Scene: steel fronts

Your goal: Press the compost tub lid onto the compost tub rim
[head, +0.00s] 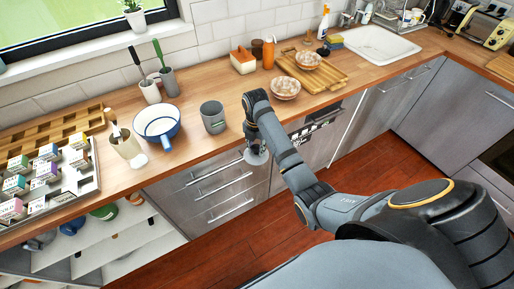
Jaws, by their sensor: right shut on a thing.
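The grey compost tub (213,119) stands upright on the wooden counter near its front edge, left of my right gripper, and it looks open at the top. My right gripper (254,143) points down at the counter's front edge and is shut on a pale grey round thing, which looks like the compost tub lid (257,157). The lid is apart from the tub, to its right and lower in the picture. The fingers are small and partly hidden by my arm. My left gripper is not in view.
A bowl (286,88) and a wooden tray (325,72) stand to the right. Steel drawers (208,185) lie below the counter edge. Bare counter lies behind the tub.

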